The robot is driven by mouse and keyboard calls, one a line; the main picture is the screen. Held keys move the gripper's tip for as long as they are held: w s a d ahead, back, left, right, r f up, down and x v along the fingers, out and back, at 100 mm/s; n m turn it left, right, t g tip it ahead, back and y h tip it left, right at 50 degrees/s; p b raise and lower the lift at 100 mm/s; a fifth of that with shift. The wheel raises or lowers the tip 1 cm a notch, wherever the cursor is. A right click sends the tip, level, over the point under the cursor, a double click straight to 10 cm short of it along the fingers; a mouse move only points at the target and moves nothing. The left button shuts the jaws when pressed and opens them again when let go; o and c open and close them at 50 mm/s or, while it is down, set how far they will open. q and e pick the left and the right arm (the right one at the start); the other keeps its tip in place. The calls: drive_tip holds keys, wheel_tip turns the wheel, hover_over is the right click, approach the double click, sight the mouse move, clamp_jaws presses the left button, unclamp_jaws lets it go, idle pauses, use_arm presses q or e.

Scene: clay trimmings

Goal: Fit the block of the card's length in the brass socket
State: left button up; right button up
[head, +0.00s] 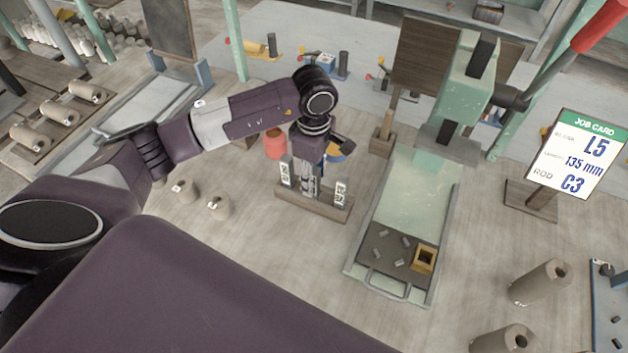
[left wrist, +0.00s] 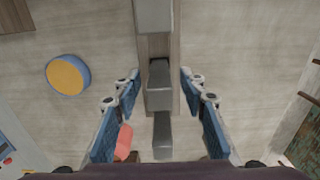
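The job card (head: 577,152) at the right reads L5, 135 mm, ROD C3. The brass socket (head: 424,259) is a square, open-topped piece on the dark plate at the near end of the green press bed. A wooden rack (head: 325,209) holds upright grey blocks with white label plates, too small to read surely. My left gripper (head: 309,186) points down over the rack. In the left wrist view the open gripper (left wrist: 160,88) has its blue pads either side of a grey block (left wrist: 160,76), with gaps showing. My right gripper is not in view.
The green press (head: 468,85) with a red-handled lever stands behind the bed. Small grey pieces lie on the dark plate (head: 376,244). A red pot (head: 275,145) stands behind the rack. Floor between rack and bed is clear.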

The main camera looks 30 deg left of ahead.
use_arm(q)
drive_tip(key=shift+f, duration=1.1)
clamp_jaws()
